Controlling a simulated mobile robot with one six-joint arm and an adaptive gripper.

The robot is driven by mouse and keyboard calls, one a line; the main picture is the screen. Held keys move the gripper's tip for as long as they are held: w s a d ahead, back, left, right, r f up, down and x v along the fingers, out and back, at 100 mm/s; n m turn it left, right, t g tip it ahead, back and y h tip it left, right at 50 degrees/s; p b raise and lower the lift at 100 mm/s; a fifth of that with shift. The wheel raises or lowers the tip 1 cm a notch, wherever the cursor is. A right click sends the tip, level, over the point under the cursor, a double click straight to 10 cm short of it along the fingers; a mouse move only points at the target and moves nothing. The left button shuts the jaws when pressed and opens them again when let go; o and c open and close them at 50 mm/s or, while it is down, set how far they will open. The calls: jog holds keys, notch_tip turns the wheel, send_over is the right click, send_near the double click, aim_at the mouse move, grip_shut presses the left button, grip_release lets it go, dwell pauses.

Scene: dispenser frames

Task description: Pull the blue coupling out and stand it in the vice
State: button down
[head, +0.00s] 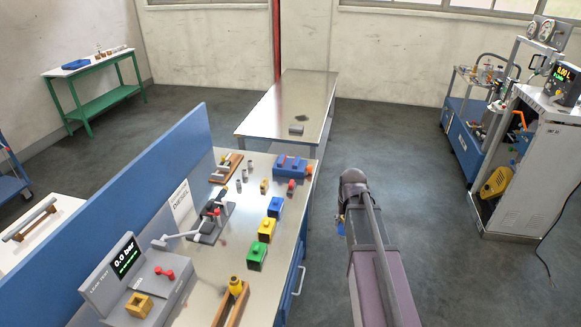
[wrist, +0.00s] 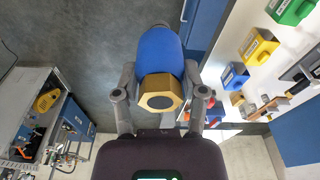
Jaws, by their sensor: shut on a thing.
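The blue coupling (wrist: 160,50) has a rounded blue body and a brass hexagonal end (wrist: 160,92). My gripper (wrist: 160,82) is shut on it, one finger on each side, with the brass end toward the wrist camera. In the head view only a small blue bit of the coupling (head: 341,229) shows beside my arm, over the floor right of the bench; the arm hides the rest.
The steel-topped bench (head: 215,266) carries blue, yellow and green blocks along its right side. A leak test unit (head: 115,268) stands at its front left, near a wooden holder (head: 232,305). A blue panel (head: 150,200) walls the left edge. Floor right of the bench is open.

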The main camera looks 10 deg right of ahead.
aim_at(342, 239)
jog(key=shift+f, duration=0.1)
notch_tip(342, 239, down, 10)
jog(key=b, duration=1)
jog(key=shift+f+b, duration=0.25)
jog(key=shift+b, duration=0.1)
jog(key=shift+s, duration=0.15)
